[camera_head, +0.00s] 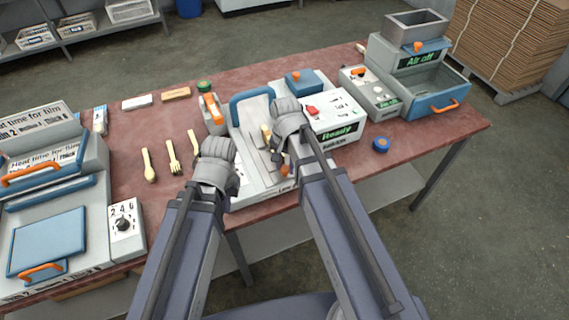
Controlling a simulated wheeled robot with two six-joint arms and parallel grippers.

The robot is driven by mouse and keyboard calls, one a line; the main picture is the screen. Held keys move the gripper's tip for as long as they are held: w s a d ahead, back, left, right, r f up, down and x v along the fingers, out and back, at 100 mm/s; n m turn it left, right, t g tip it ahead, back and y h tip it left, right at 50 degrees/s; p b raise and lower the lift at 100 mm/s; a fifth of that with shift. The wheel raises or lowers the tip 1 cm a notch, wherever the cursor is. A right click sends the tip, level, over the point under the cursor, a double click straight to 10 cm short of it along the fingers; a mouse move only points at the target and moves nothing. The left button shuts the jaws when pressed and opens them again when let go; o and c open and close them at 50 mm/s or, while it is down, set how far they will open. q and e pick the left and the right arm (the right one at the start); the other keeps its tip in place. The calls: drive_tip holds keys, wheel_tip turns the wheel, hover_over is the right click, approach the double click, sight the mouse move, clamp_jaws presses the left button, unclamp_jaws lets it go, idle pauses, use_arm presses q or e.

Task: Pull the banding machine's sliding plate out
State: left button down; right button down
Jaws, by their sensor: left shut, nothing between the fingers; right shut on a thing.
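The banding machine (337,108) stands in the middle of the table, with a green "Ready" display and a blue arch at its left. Its grey sliding plate (258,158) lies in the bed in front of the arch, partly covered by my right gripper and arm. My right gripper (288,112) is shut over the machine bed beside the white box. Its fingers hide what they hold, which appears to be part of the sliding plate. A small orange part (285,171) shows just below it. My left gripper (217,155) is shut and empty at the bed's left edge.
Several wooden utensils (173,158) lie left of the machine. A heat machine (50,235) with orange handles fills the table's left end. An "Air off" machine (425,75) stands at the right. A blue tape roll (381,145) lies near the front edge. The red tabletop (440,135) is clear at the right front.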

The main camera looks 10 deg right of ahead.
drive_tip(key=c, duration=0.5)
unclamp_jaws()
drive_tip(key=shift+s+d, duration=0.1)
drive_tip(key=shift+s, duration=0.15)
drive_tip(key=shift+r, duration=0.1)
wheel_tip(320, 180, up, 8)
drive_tip(key=p, duration=0.8)
drive_tip(key=shift+f, duration=0.2)
drive_tip(key=s+a+n+h, duration=0.1)
drive_tip(key=s+a+n, duration=0.6)
drive_tip(key=s+n, duration=0.2)
drive_tip(key=shift+s+n, duration=0.35)
drive_tip(key=shift+n, duration=0.45)
